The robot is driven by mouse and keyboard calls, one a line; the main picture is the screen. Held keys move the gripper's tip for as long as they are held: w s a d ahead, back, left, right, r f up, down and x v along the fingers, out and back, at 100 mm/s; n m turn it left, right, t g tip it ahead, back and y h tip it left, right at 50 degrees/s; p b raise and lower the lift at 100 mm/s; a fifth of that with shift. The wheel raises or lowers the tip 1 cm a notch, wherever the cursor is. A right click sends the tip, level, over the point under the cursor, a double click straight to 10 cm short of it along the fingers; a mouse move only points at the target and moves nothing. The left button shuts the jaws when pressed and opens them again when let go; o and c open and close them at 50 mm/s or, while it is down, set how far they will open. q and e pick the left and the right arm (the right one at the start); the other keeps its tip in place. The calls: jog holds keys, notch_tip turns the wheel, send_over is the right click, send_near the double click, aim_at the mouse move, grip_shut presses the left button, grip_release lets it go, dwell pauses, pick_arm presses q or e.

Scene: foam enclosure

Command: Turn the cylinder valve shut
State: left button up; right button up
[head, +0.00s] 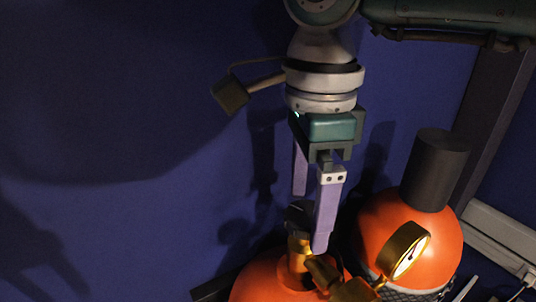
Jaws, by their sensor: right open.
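An orange gas cylinder (262,284) stands at the bottom of the view, cut off by the frame edge. A brass valve (298,246) rises from its top, with a dark knob (297,211) above it. My right gripper (310,222) points down over the valve with its pale fingers apart. The near finger hangs in front of the valve and hides part of the knob. The far finger is behind, its tip close to the knob. I cannot tell whether either finger touches the knob. My left gripper is out of view.
A second orange cylinder (436,243) with a tall dark cap (435,170) stands to the right. A blue wall (120,130) lies behind; the left side is free.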

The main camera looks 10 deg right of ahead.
jog(key=shift+c, duration=0.4)
jog(key=c, duration=1.3)
jog(key=m+b, duration=0.3)
jog(key=b, duration=0.2)
jog(key=shift+f+m, duration=0.35)
jog(key=shift+m, duration=0.05)
jog(key=shift+r+m+b, duration=0.2)
jog(key=shift+m+b, duration=0.1)
jog(key=shift+r, duration=0.15)
jog(key=o, duration=1.4)
